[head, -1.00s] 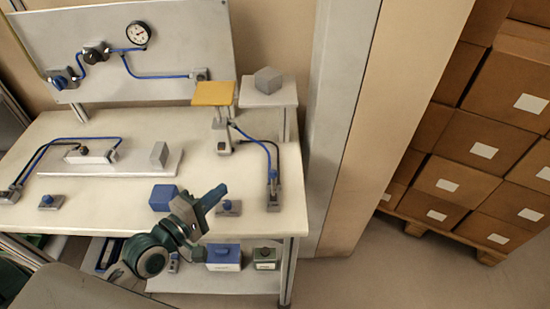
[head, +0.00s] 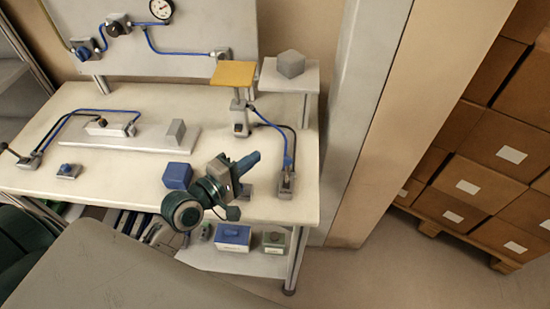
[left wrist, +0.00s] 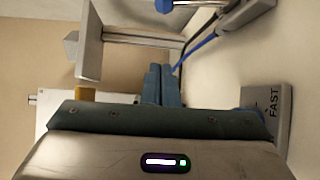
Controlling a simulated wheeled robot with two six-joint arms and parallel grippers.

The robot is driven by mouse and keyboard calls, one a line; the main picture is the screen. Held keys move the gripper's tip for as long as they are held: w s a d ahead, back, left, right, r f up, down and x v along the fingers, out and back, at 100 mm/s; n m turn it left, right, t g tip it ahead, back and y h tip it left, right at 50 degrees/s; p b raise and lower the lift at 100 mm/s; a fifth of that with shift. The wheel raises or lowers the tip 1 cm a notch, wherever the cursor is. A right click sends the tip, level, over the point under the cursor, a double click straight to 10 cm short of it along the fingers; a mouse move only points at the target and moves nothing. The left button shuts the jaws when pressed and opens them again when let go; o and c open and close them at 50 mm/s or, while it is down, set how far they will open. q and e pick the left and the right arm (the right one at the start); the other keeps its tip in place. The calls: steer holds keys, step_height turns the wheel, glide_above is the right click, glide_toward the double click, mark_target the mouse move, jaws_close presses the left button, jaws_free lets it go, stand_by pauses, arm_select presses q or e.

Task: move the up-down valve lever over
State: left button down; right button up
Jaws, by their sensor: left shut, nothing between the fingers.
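The valve (head: 287,183) stands near the right front corner of the workbench, with a short upright lever (head: 287,162) and hoses running to the lift with the yellow platform (head: 233,74). In the left wrist view its body (left wrist: 243,12) and the lever's blue knob (left wrist: 164,5) show at the top edge, partly cut off. My left gripper (head: 252,159) is shut and empty over the bench, to the left of the valve and apart from it; its fingers also show in the left wrist view (left wrist: 162,85). My right gripper is not in view.
A block marked FAST (left wrist: 268,115) sits close to the left gripper. A blue block (head: 177,176) lies left of the gripper. Another valve with a black lever (head: 10,149) is at the bench's left end.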

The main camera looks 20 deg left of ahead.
mark_target(287, 170)
arm_select(q)
steer(key=x, duration=0.3)
steer(key=p+x, duration=0.1)
steer(key=x, duration=0.1)
steer(key=shift+w+d+r, duration=0.15)
steer(key=shift+w, duration=0.2)
steer(key=shift+s+d+p, duration=0.3)
steer(key=shift+s+d, duration=0.55)
steer(key=shift+d, duration=0.25)
steer(key=shift+s+d+r, duration=0.1)
steer(key=shift+s+d, duration=0.3)
steer(key=shift+s, duration=0.05)
